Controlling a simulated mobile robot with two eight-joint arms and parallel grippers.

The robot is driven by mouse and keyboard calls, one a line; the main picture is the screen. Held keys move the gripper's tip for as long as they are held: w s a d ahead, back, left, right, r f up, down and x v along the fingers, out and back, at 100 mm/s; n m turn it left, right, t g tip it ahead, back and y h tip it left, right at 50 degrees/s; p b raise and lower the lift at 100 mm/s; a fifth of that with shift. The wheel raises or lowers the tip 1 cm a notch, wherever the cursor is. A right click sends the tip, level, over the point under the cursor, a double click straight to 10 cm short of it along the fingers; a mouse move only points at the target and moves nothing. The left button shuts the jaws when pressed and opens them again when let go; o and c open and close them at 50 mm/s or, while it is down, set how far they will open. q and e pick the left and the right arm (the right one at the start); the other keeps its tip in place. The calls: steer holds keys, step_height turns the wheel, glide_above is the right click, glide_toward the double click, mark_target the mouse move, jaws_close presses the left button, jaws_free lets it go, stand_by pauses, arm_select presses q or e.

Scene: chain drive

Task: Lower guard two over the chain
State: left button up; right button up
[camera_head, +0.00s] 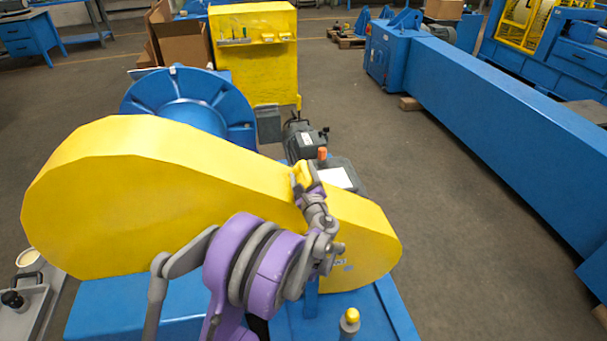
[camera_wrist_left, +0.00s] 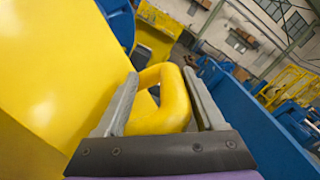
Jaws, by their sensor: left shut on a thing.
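A large yellow teardrop-shaped guard (camera_head: 120,195) stands upright across the middle of the head view, its wide end at the left and its narrow end at the right. It also fills the left side of the left wrist view (camera_wrist_left: 55,60). A yellow loop handle (camera_wrist_left: 172,105) sits between the fingers of my left gripper (camera_head: 306,180), near the guard's top edge towards the narrow end. My left gripper is shut on this handle. The chain is hidden, so I cannot tell how the guard sits over it. My right gripper is not in view.
A blue base (camera_head: 390,310) lies below the guard, with a yellow-topped post (camera_head: 350,318) in front. A blue flanged wheel (camera_head: 185,100) and a grey motor (camera_head: 302,138) stand behind. A long blue beam (camera_head: 500,125) runs along the right. Open floor lies between.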

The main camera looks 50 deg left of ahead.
arm_select(q)
steer(key=shift+d, duration=0.25)
steer(key=v, duration=1)
steer(key=shift+s, duration=0.25)
steer(key=shift+d, duration=0.1)
